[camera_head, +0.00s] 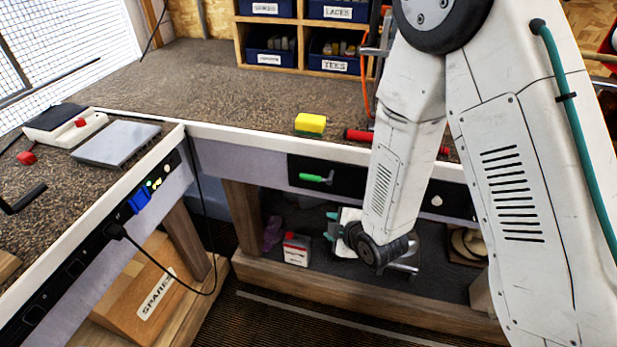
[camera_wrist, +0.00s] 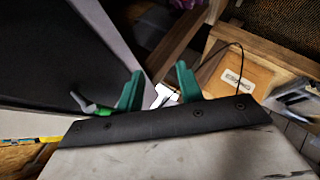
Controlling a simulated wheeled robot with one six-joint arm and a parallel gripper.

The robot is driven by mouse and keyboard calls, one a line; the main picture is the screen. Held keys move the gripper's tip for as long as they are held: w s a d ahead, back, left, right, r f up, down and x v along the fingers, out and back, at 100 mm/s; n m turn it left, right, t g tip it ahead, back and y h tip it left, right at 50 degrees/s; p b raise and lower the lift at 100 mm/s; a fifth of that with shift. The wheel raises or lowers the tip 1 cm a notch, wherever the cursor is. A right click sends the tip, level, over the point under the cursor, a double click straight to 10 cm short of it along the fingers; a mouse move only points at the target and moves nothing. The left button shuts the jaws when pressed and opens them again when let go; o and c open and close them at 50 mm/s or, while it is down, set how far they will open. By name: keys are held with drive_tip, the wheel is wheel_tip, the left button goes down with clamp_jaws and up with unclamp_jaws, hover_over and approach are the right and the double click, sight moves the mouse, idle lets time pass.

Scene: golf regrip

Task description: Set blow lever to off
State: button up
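A bright green-handled lever (camera_head: 316,178) sits on a black panel (camera_head: 350,181) on the front of the bench. Its handle lies roughly level and points left in the head view; no label is readable. The lever (camera_wrist: 92,106) also shows at the left in the wrist view, partly hidden by my gripper body. My gripper (camera_head: 331,226) is below the panel and the lever, apart from both. In the wrist view its two green fingers (camera_wrist: 160,86) are spread with a gap. A white thing shows through the gap, and I cannot tell its distance.
A red-and-white box (camera_head: 297,250) stands on the low shelf beside my gripper. A yellow-green sponge (camera_head: 310,124) lies on the bench above the panel. A cardboard box (camera_head: 137,290) sits under the left bench, with a black cable (camera_head: 165,272) hanging in front.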

sight(312, 180)
drive_tip(key=w+a+r+n+t+y, duration=0.3)
drive_tip(key=w+r+n+t, duration=0.15)
drive_tip(key=r, duration=0.45)
drive_tip(key=shift+t, duration=0.25)
drive_tip(key=x, duration=0.6)
drive_tip(key=shift+w+a+f, duration=0.1)
drive_tip(key=shift+w+a, duration=0.05)
drive_tip(key=shift+a, duration=0.05)
clamp_jaws()
